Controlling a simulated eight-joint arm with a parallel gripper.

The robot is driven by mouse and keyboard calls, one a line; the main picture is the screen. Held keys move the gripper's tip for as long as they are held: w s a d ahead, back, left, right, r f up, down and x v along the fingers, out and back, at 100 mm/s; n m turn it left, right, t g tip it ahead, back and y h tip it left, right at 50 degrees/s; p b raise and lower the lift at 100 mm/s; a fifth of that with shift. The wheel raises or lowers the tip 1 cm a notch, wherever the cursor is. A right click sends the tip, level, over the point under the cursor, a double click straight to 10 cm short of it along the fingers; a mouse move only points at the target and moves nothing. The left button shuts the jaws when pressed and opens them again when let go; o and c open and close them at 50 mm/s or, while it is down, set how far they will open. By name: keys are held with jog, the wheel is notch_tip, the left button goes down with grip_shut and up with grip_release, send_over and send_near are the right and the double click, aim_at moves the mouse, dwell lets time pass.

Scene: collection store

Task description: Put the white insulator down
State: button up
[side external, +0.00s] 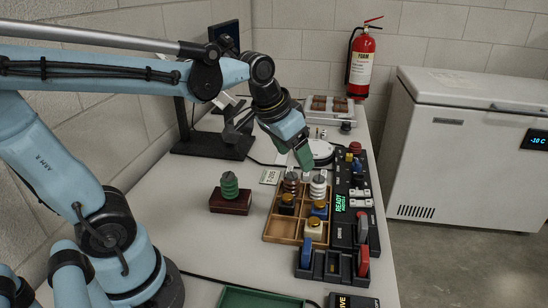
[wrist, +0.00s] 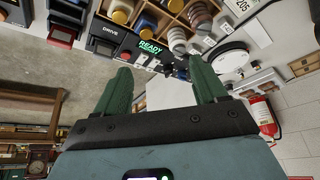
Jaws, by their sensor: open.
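The white insulator (side external: 318,187), a ribbed stack, stands upright in the back right part of the wooden compartment tray (side external: 279,229). A brown ribbed insulator (side external: 291,182) stands to its left. In the wrist view, the pale ribbed white insulator (wrist: 178,40) shows at the top beside the brown one (wrist: 200,16). My gripper (side external: 304,157) is above and behind the tray, apart from the white insulator. In the wrist view, its green fingers (wrist: 161,88) are spread with nothing held between them.
A black control panel (side external: 343,222) with a green READY display runs along the tray's right side. A green insulator (side external: 229,185) stands on a dark red block (side external: 230,203) to the left. A round white plate (side external: 321,152) lies behind the tray.

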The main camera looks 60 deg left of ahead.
jog(key=s+d+f+t, duration=0.1)
jog(key=s+f+t, duration=0.1)
jog(key=s, duration=0.4)
jog(key=shift+d+f, duration=0.35)
jog(key=shift+f, duration=0.3)
dwell(0.7)
